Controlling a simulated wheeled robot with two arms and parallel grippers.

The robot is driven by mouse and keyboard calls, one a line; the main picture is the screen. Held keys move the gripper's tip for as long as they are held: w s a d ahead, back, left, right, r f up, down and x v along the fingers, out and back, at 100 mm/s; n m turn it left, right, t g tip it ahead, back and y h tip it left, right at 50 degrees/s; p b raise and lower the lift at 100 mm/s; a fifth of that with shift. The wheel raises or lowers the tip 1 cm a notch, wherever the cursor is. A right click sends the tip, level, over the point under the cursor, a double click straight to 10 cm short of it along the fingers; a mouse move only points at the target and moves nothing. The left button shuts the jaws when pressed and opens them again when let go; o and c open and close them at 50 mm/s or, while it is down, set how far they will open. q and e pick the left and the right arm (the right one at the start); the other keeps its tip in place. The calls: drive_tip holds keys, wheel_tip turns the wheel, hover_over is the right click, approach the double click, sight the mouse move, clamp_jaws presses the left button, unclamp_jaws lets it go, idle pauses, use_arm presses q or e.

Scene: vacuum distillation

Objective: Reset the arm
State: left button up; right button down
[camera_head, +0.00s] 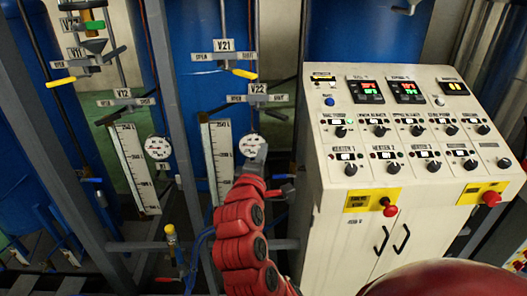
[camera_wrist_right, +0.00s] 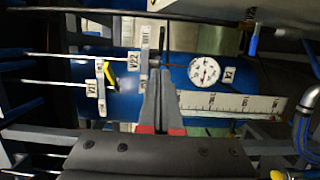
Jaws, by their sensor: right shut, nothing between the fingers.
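My right arm, red with black joints, reaches up from the bottom middle of the head view. Its grey gripper (camera_head: 262,152) is small there, just left of the control cabinet and in front of the pipework below valve tag V22. In the right wrist view the two grey fingers of the right gripper (camera_wrist_right: 160,75) are together with nothing between them. They point toward the V22 tag (camera_wrist_right: 133,63) and the blue tank, apart from them as far as I can tell. My left gripper does not show in either view.
A white control cabinet (camera_head: 335,230) with knobs, displays and red buttons stands close to the right of the arm. Valves with yellow handles (camera_head: 244,73), gauges (camera_head: 158,147) and scales (camera_head: 133,165) stand behind and left. Grey frame posts (camera_head: 172,100) cross the left side.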

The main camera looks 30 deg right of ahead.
drive_tip(key=shift+s+a+f, duration=0.1)
drive_tip(key=shift+s, duration=0.25)
